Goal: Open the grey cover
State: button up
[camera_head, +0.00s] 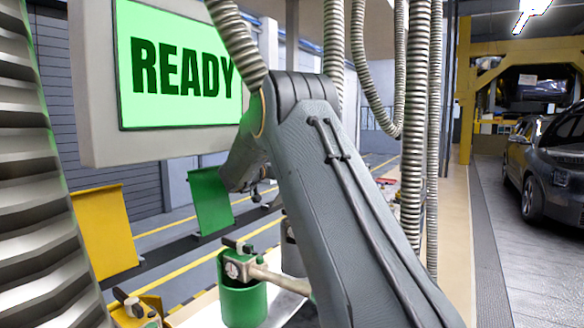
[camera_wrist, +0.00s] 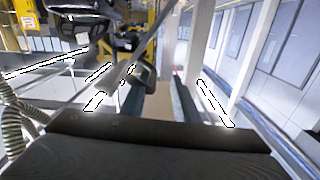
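I cannot make out a grey cover in either view; my arm blocks part of the middle of the head view. A yellow panel (camera_head: 103,228) and a green panel (camera_head: 210,200) stand upright along a dark rail at the left. My gripper (camera_head: 257,194) is small and dark, partly behind my arm, just right of the green panel. Its fingertips are too unclear to tell open from shut, and I see nothing held. The wrist view looks along the hall, and no cover can be told there.
A green container (camera_head: 244,303) with a metal fitting stands in front. A screen reading READY (camera_head: 180,68) hangs at upper left. Ribbed hoses (camera_head: 415,120) hang close to my arm. A dark car (camera_head: 552,165) stands at right beside a clear walkway.

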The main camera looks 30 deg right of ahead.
jog(key=shift+b+v, duration=0.4)
jog(key=shift+v, duration=1.2)
jog(key=p+v, duration=0.2)
jog(key=v, duration=0.7)
jog(key=shift+p, duration=0.4)
jog(key=shift+s, duration=0.1)
